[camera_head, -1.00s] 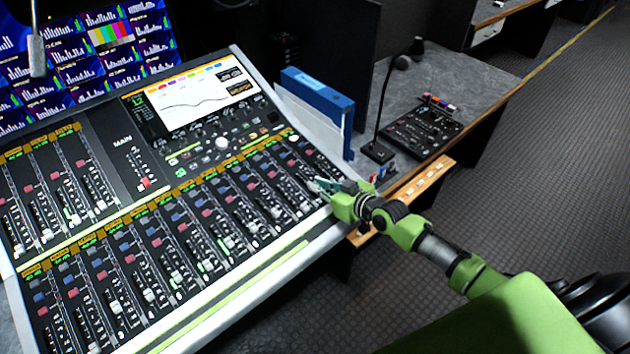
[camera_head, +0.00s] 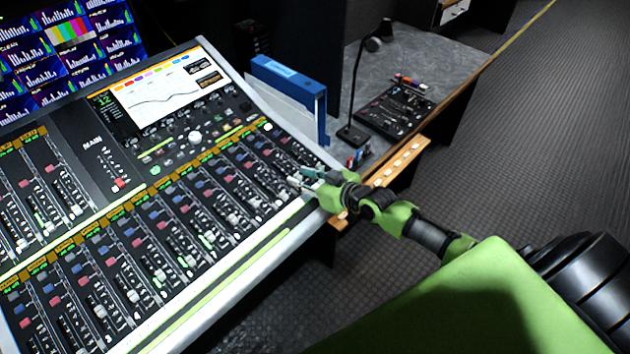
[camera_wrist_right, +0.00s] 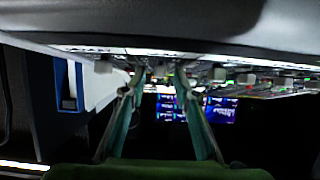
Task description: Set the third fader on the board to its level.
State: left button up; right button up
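The mixing board (camera_head: 92,146) fills the left of the head view, with banks of faders with pale caps and a lit screen above them. Which fader is the third one I cannot tell. My right gripper (camera_head: 300,179) is at the board's right end, over or beside the rightmost faders; contact is unclear. In the right wrist view, my right gripper (camera_wrist_right: 160,80) has its two fingers apart with a dark gap between the tips. That view looks upside down, with fader caps (camera_wrist_right: 219,75) hanging from the board along the top. My left gripper is out of view.
A blue binder (camera_head: 290,82) stands behind the board's right end. A gooseneck microphone (camera_head: 354,132) and small control box (camera_head: 396,110) stand on the grey desk. Monitors (camera_head: 65,40) are behind; open floor is right.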

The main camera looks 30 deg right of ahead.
jog(key=v, duration=1.1)
jog(key=shift+s, duration=0.25)
jog(key=shift+r, duration=0.1)
jog(key=s+a+f+g, duration=0.3)
jog(key=s+a+f, duration=0.2)
jog(key=s+a, duration=0.1)
jog(key=s+a+m+g+h, duration=0.1)
jog(key=s+a+g+h, duration=0.15)
jog(key=s, duration=0.65)
jog(key=s+a+m+g+h, duration=0.15)
jog(key=s+g, duration=0.25)
jog(key=s, duration=0.5)
notch_tip(320, 180, down, 26)
jog(key=s+n+g, duration=0.1)
jog(key=s+d+f+g, duration=0.1)
jog(key=s+d+f, duration=0.2)
jog(key=s+f, duration=1.4)
jog(key=shift+s+d, duration=0.15)
jog(key=shift+s, duration=0.1)
